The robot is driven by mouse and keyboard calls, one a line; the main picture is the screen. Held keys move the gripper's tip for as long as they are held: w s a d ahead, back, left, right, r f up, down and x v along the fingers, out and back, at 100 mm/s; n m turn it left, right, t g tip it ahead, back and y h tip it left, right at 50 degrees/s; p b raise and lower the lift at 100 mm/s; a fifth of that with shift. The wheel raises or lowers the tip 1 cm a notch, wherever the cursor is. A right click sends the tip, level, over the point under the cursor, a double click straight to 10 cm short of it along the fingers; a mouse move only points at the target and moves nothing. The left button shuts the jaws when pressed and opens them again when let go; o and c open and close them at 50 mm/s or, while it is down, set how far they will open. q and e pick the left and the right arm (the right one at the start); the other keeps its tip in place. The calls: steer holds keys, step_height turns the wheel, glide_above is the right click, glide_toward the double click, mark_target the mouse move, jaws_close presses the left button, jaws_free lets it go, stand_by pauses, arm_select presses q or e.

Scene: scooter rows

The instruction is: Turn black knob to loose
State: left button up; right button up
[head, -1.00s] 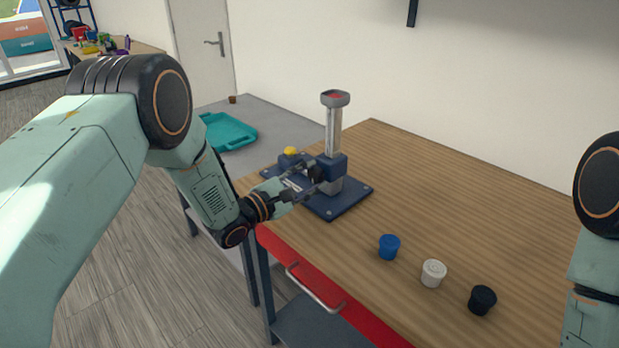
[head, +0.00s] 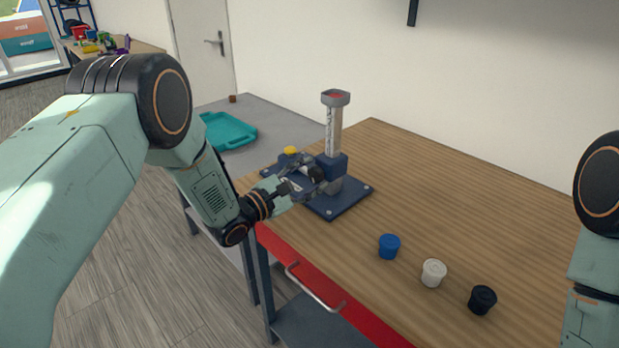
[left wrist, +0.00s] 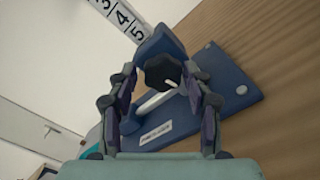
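The black knob (head: 316,174) is on the blue block at the foot of the upright silver post (head: 334,130) of a blue stand (head: 338,205). In the left wrist view the knob (left wrist: 161,70) has a lobed rim and a short white pointer line towards its lower right. My left gripper (head: 308,180) is open at the knob. In the left wrist view its two fingers (left wrist: 163,84) stand on either side of the knob, with gaps visible. A white label lies on the base; its text is unreadable. My right arm shows at the right edge, its gripper out of view.
A yellow knob (head: 290,151) is at the stand's back left. Blue (head: 389,246), white (head: 433,273) and black (head: 482,299) cups stand on the wooden table (head: 470,210) in front right. A teal tray (head: 228,132) lies on the grey table behind.

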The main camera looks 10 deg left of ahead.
arm_select(q)
steer(key=shift+o, duration=0.7)
steer(key=shift+f, duration=0.1)
steer(key=shift+s, duration=0.1)
steer(key=shift+s, duration=0.1)
steer(key=v, duration=1.1)
steer(key=shift+s+a, duration=0.25)
steer(key=shift+s, duration=0.05)
